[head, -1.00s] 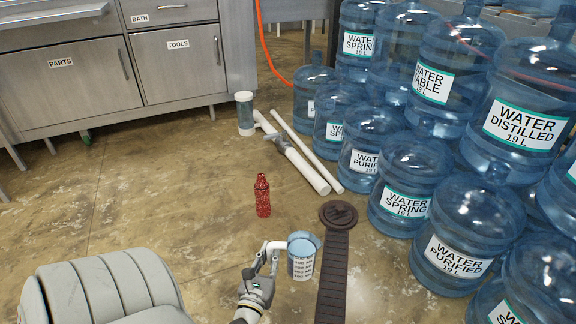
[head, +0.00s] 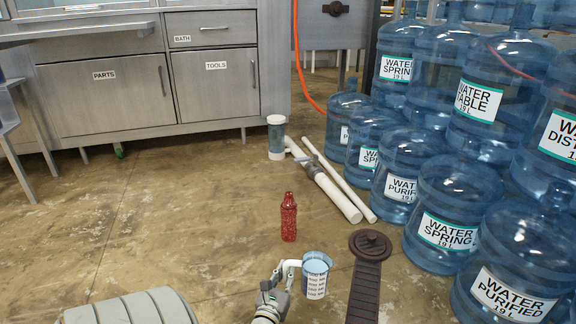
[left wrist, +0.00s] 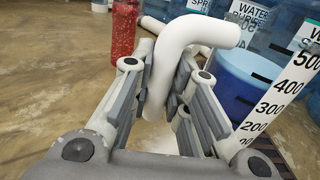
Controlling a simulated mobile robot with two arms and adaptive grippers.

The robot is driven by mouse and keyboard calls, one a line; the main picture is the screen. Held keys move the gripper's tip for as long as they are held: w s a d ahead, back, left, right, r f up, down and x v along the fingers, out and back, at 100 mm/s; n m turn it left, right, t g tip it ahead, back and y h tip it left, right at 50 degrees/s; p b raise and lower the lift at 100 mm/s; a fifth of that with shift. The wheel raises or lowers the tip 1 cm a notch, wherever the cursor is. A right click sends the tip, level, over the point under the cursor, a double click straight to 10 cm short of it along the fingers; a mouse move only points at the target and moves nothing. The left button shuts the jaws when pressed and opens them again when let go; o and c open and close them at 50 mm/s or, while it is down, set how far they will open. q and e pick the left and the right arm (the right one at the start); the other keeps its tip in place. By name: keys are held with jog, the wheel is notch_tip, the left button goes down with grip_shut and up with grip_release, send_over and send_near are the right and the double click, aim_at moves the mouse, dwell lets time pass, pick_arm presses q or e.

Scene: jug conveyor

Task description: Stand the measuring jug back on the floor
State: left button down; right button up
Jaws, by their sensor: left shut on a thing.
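The measuring jug (head: 315,282) has a bluish clear body, a white scale panel and a white handle. It stands about upright in the head view. My left gripper (head: 274,285) is shut on its handle, left of the body. In the left wrist view the white handle (left wrist: 185,45) runs between the fingers of the left gripper (left wrist: 165,95). The jug's body and scale (left wrist: 250,85) show to the right, with blue inside. The jug's base is out of the wrist view, and I cannot tell whether it touches the floor. My right gripper is not in view.
A red bottle (head: 289,218) stands on the floor behind the jug. A dark brown strip with a round end (head: 366,280) lies to the right. White pipes (head: 335,195) lie farther back. Several water bottles (head: 445,215) are stacked at right. Floor at left is mostly clear.

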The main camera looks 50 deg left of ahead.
pick_arm(q)
jog(key=w+a+f+b, duration=0.1)
jog(key=f, duration=0.1)
jog(key=w+a+f+b, duration=0.1)
jog(key=b, duration=0.1)
jog(key=w+a+f+b, duration=0.1)
jog(key=f+b, duration=0.1)
jog(key=shift+w+a+f, duration=0.15)
jog(key=shift+a+f, duration=0.15)
jog(key=shift+a, duration=0.1)
notch_tip(320, 180, down, 4)
jog(key=b, duration=0.3)
jog(key=shift+w+a+r, duration=0.1)
jog(key=shift+a+r, duration=0.05)
jog(key=shift+r, duration=0.2)
jog(key=c, duration=1.4)
grip_release()
jog(key=shift+f, duration=0.2)
